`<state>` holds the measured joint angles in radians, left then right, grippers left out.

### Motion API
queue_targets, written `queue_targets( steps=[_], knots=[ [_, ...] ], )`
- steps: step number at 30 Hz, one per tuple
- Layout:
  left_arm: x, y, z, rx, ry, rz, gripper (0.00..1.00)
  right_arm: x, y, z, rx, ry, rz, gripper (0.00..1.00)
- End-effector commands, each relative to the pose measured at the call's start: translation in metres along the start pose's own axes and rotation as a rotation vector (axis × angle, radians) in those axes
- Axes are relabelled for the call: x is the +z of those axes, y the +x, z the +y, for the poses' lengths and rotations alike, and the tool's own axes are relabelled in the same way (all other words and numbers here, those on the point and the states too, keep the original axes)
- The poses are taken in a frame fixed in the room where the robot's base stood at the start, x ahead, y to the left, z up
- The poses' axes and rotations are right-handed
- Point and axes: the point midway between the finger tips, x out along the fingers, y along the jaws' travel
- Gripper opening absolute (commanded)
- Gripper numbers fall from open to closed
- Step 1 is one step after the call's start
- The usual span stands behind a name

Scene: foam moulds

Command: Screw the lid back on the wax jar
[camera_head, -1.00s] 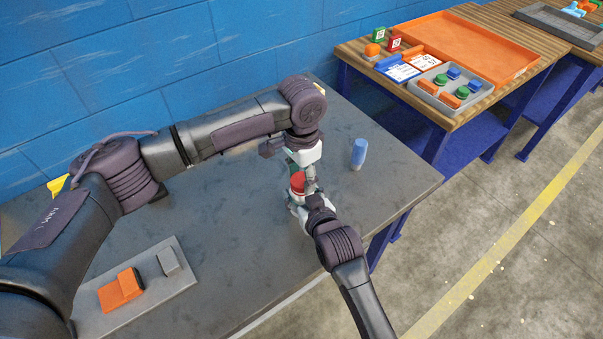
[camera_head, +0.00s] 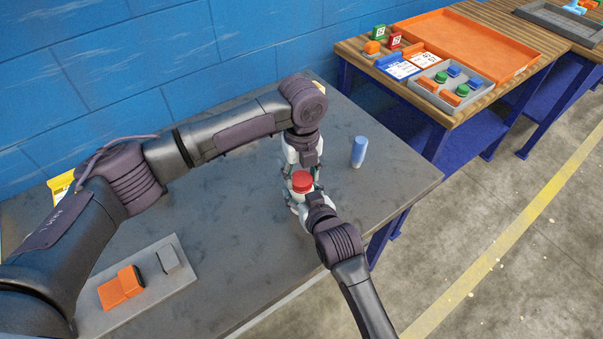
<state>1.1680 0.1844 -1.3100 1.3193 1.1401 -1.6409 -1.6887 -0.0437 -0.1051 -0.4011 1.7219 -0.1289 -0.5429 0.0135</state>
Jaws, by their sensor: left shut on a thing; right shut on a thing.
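The red lid (camera_head: 302,181) is upright between my two grippers, over the dark tabletop. The jar is mostly hidden below it by my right gripper, so I cannot tell how the lid sits on it. My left gripper (camera_head: 302,172) comes down from behind and is shut on the red lid. My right gripper (camera_head: 298,203) comes from the front and is shut around the jar, low near the table. The fingertips of both are small and partly hidden.
A blue bottle (camera_head: 359,152) stands right of the grippers. A grey foam mould (camera_head: 180,282) with an orange block (camera_head: 121,289) lies front left. A wooden table (camera_head: 460,115) with an orange tray (camera_head: 475,42) is at right. The dark table (camera_head: 230,215) is clear around its middle.

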Motion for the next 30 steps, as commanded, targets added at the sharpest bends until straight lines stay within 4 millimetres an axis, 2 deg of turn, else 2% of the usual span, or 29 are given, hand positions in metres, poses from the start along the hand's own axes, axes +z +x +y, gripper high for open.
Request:
queue_targets(
  steps=[9,15,19,27,28,30],
  knots=[
    [0.0000,0.0000,-0.0003,-0.002,0.835,-0.004,0.41,0.0031,0.0001,-0.0002,0.000,-0.001,-0.007,0.00],
    [0.0000,0.0002,-0.0003,-0.002,1.200,-0.006,0.41,0.0031,0.0001,-0.0002,0.000,-0.001,-0.007,0.00],
    [-0.0001,0.0002,-0.0004,-0.003,1.284,-0.006,0.41,0.0032,0.0001,-0.0003,0.000,-0.001,-0.007,0.00],
    [-0.0002,0.0001,-0.0005,-0.003,1.290,-0.006,0.41,0.0033,0.0001,-0.0002,0.000,-0.001,-0.007,0.00],
    [-0.0002,0.0001,-0.0005,-0.003,1.290,-0.006,0.54,0.0033,0.0001,-0.0002,0.000,-0.001,-0.007,0.00],
    [-0.0002,0.0002,-0.0005,-0.003,1.289,-0.006,0.66,0.0032,0.0001,-0.0003,0.000,-0.001,-0.007,0.00]
  ],
)
